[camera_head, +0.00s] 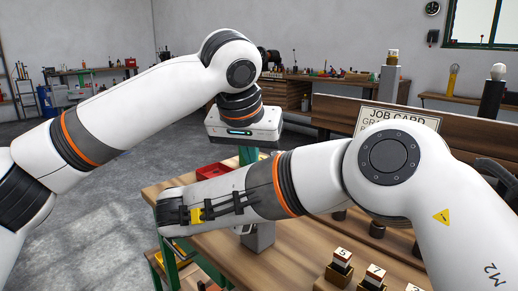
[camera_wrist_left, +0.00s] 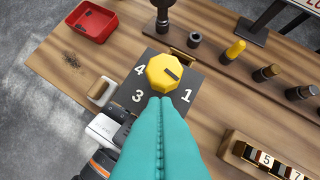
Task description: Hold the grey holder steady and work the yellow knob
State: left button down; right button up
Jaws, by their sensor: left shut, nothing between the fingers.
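The yellow knob (camera_wrist_left: 163,72) is eight-sided with a dark mark pointing right. It sits on the dark grey holder plate (camera_wrist_left: 192,78), which shows the digits 4, 3 and 1. My left gripper (camera_wrist_left: 160,99) has its teal fingers shut together and empty, tips at the knob's near edge; whether they touch it I cannot tell. The left fingers also show in the head view (camera_head: 248,156).
A dark post (camera_wrist_left: 162,18) and a yellow peg (camera_wrist_left: 235,48) stand behind. A block rack (camera_wrist_left: 262,155) is at right. My arms cross closely.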

pick_arm(q)
jog(key=shift+w+d, duration=0.1)
jog(key=shift+w, duration=0.2)
dwell(0.5)
jog(key=shift+d, duration=0.35)
dwell(0.6)
jog(key=shift+s, duration=0.2)
jog(key=shift+s+a, duration=0.1)
jog(key=shift+s, duration=0.1)
notch_tip(320, 180, up, 6)
dwell(0.5)
jog(key=shift+a+r, duration=0.1)
jog(key=shift+a+f, duration=0.2)
jog(key=shift+f, duration=2.9)
